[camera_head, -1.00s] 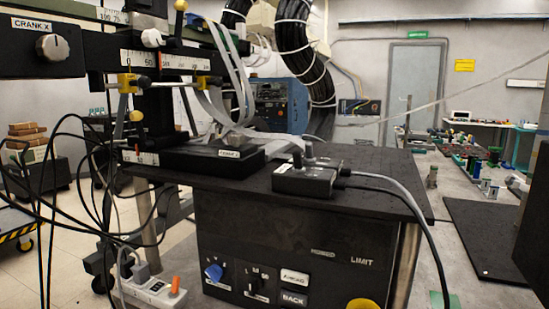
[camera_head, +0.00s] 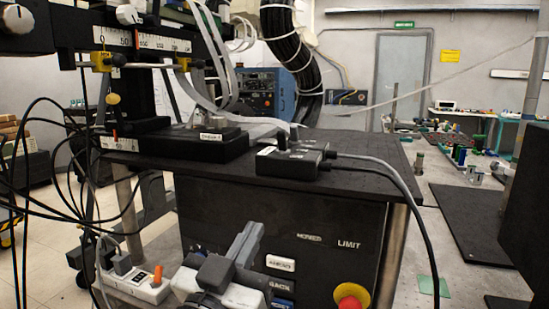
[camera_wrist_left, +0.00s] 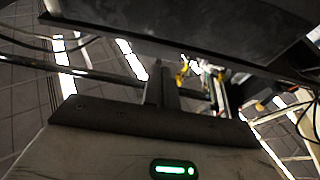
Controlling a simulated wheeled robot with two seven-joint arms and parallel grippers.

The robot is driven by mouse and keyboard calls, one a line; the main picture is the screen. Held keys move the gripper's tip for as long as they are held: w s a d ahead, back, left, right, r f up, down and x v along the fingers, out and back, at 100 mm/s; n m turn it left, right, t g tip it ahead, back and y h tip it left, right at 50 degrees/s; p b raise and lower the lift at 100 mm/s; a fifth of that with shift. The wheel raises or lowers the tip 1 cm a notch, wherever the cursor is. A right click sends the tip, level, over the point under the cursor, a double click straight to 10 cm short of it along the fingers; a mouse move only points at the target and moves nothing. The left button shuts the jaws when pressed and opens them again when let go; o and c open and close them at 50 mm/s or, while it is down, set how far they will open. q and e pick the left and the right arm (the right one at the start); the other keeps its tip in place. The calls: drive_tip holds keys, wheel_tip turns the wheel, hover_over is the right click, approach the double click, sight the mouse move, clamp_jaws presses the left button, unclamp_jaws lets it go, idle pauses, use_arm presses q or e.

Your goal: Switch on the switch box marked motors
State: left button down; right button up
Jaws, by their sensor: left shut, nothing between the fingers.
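A small black box (camera_head: 291,159) with knobs or levers on top and cables from its right side sits on the table top. It carries a small white label, too small to read, so I cannot tell whether it says motors. A white power strip (camera_head: 130,287) with an orange switch (camera_head: 157,275) stands at lower left. My left gripper (camera_head: 246,238) is shut and empty, in front of the control panel and below the table top. It hides the panel's knobs. Its shut fingers also show in the left wrist view (camera_wrist_left: 161,88). My right gripper is not in view.
The black table top (camera_head: 362,160) overhangs the panel. A red and yellow emergency stop button (camera_head: 351,297) sits at the panel's lower right. Black cables (camera_head: 50,180) hang at left. A rail stage (camera_head: 150,40) stands above the table's left side.

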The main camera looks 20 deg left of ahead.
sight(280, 140)
use_arm(q)
drive_tip(key=shift+n+t+y, duration=0.3)
drive_tip(key=shift+t+y, duration=0.1)
drive_tip(key=shift+t, duration=0.2)
drive_tip(key=r, duration=0.2)
drive_tip(key=s+r, duration=0.1)
drive_tip(key=r, duration=0.1)
drive_tip(key=shift+a, duration=0.25)
drive_tip(key=shift+w, duration=0.1)
drive_tip(key=p+x, duration=0.3)
drive_tip(key=x, duration=0.9)
drive_tip(key=shift+w+r, duration=0.15)
drive_tip(key=shift+w, duration=0.15)
drive_tip(key=shift+w+r, duration=0.15)
drive_tip(key=shift+w, duration=0.4)
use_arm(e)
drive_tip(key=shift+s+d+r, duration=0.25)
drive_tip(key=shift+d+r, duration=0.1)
